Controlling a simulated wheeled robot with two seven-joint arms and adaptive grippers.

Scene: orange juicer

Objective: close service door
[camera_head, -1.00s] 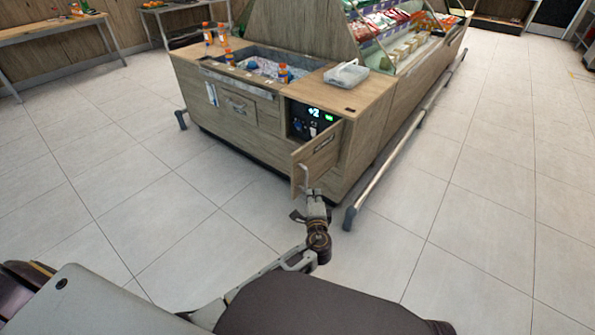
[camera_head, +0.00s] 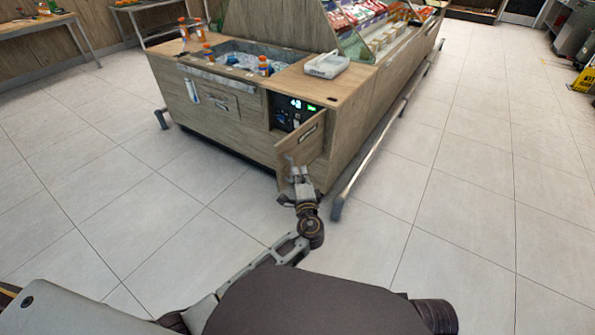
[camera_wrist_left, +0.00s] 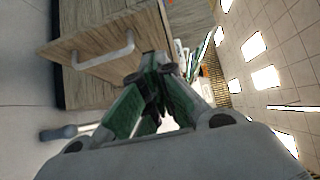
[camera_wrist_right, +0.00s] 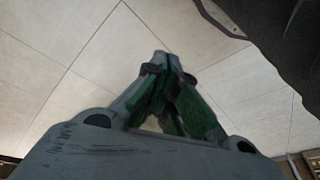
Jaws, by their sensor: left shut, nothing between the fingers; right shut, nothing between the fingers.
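The wooden service door (camera_head: 306,141) on the counter's front stands open, swung outward from the compartment (camera_head: 290,112) with its lit display and dark panel. A pale bar handle (camera_wrist_left: 108,57) shows on the door's outer face in the left wrist view. My left gripper (camera_head: 299,172) is shut and empty, in front of the door's lower part. In the left wrist view its fingertips (camera_wrist_left: 152,62) are by the door's edge, right of the handle; whether they touch it I cannot tell. My right gripper (camera_wrist_right: 167,60) is shut and empty over floor tiles, seen only in its own wrist view.
The counter (camera_head: 225,130) carries a sunken bin with bottles and a clear tray (camera_head: 327,65). A metal floor rail (camera_head: 372,150) runs along its right side. A table (camera_head: 45,30) stands at the back left. The tiled floor around is clear.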

